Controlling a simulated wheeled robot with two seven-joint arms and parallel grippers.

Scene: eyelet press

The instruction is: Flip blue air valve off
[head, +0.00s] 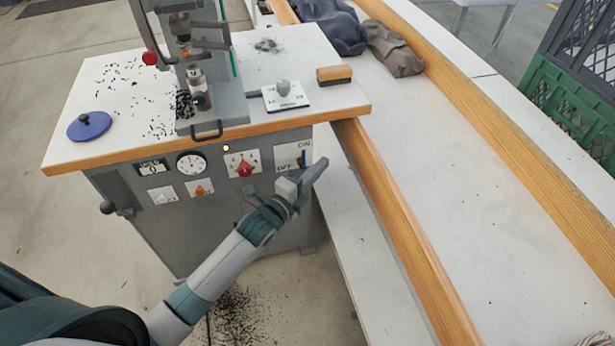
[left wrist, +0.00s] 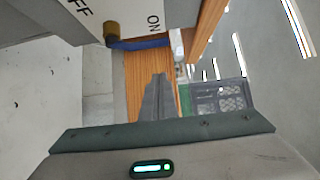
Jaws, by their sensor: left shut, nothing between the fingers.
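The blue air valve lever (head: 304,157) is on the white ON/OFF plate (head: 284,157) at the right end of the press cabinet's front. It points up, toward the ON mark. In the left wrist view the blue lever (left wrist: 140,43) extends from a brass pivot (left wrist: 111,30) toward the ON label. My left gripper (head: 321,164) is shut and empty, just to the right of and in front of the plate. In the left wrist view its closed fingers (left wrist: 158,90) appear below the lever, with a visible gap. My right gripper is not in view.
The cabinet front also carries a gauge (head: 191,163), a red knob (head: 244,168) and an orange switch (head: 200,190). The press (head: 205,90), a blue lid (head: 89,126) and a brush (head: 334,75) are on the tabletop. A long wood-edged table (head: 460,170) runs along the right.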

